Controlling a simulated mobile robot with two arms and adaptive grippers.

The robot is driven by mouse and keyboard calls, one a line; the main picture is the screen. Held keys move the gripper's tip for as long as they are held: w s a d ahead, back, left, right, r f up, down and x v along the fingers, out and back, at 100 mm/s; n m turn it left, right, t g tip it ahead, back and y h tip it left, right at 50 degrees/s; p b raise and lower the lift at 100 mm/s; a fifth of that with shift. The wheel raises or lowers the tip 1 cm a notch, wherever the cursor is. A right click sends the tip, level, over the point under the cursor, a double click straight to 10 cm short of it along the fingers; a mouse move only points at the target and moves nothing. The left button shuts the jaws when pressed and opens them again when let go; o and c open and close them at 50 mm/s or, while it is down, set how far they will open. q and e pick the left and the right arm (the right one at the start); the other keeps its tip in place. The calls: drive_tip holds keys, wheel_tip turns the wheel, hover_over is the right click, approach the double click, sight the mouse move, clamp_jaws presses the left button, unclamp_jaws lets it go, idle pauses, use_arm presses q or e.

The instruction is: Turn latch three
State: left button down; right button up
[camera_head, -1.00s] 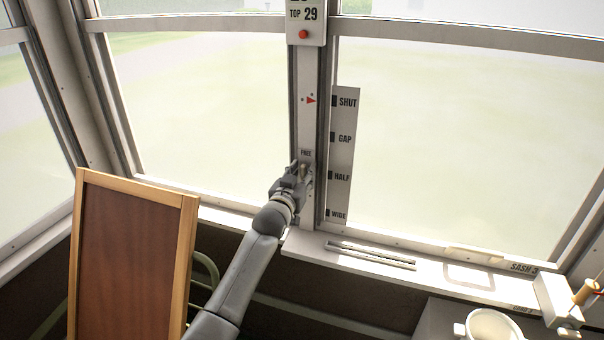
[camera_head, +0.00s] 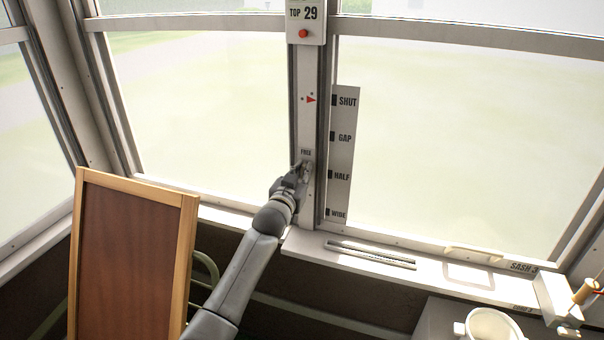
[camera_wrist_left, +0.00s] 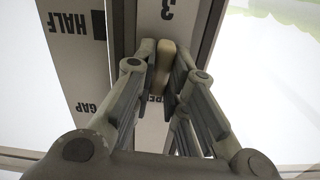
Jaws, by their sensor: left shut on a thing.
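The latch's small tan handle (camera_wrist_left: 166,62) sits between the fingers of my left gripper (camera_wrist_left: 165,85) in the left wrist view, below a "3" on the white post. My left gripper is shut on this handle. In the head view, my left gripper (camera_head: 299,171) reaches the white window post (camera_head: 307,128) just under the "FREE" label. The latch (camera_head: 308,173) shows there only in small part, mostly covered by the fingers. My right gripper is in neither view.
A scale plate (camera_head: 343,155) marked SHUT, GAP, HALF and WIDE stands right of the post. A wood-framed panel (camera_head: 133,255) stands at left. The sill (camera_head: 400,262) runs right, with a white mug (camera_head: 492,325) below it.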

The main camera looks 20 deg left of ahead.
use_arm(q)
drive_tip(key=shift+d+f+m, duration=0.1)
drive_tip(key=shift+f+m, duration=0.05)
drive_tip(key=shift+m, duration=4.05)
drive_tip(key=shift+d+f+m, duration=0.1)
drive_tip(key=shift+f+m, duration=0.05)
drive_tip(key=shift+m, duration=4.05)
drive_tip(key=c, duration=1.5)
unclamp_jaws()
drive_tip(key=shift+o, duration=0.2)
drive_tip(key=s, duration=1.2)
drive_tip(key=shift+a, duration=0.2)
